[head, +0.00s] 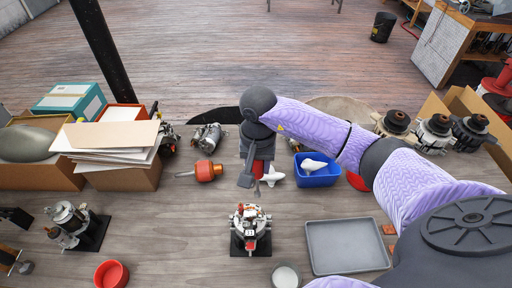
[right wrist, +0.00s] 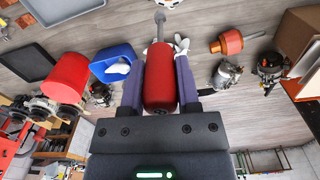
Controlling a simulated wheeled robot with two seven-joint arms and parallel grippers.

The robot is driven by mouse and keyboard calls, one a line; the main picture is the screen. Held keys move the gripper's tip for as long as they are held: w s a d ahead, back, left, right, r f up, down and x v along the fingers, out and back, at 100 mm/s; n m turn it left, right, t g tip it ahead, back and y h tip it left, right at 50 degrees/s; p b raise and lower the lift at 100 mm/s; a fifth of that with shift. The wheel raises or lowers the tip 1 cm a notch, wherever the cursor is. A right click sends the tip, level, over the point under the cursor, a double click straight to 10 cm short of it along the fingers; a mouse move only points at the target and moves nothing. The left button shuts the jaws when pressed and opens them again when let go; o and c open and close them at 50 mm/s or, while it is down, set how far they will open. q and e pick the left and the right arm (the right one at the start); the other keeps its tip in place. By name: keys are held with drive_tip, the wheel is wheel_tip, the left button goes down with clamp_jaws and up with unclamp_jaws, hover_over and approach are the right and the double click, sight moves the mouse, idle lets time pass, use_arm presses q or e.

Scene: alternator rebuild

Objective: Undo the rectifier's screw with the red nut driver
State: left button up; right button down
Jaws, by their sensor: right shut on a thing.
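My right gripper (head: 256,165) is shut on the red nut driver, whose red handle (right wrist: 160,80) sits between the two fingers in the right wrist view. The driver's grey shaft (right wrist: 160,26) points away from the gripper. In the head view the driver hangs above the table, just behind the alternator (head: 250,222) on its black base. Its tip looks apart from the alternator. The alternator has silver and red parts on top; the rectifier's screw is too small to make out. Only the alternator's edge (right wrist: 168,3) shows in the right wrist view. My left gripper is not in view.
An orange-handled tool (head: 207,171) lies left of my gripper. A blue bin (head: 318,180) stands to the right. A grey tray (head: 345,247), a white cup (head: 286,276) and a red bowl (head: 111,274) are near the front. Boxes (head: 130,175) crowd the left; more alternators (head: 435,130) stand right.

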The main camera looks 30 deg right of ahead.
wheel_tip(320, 180, down, 3)
drive_tip(key=shift+a+r+b, duration=0.1)
drive_tip(key=shift+b, duration=0.65)
drive_tip(key=shift+r, duration=0.1)
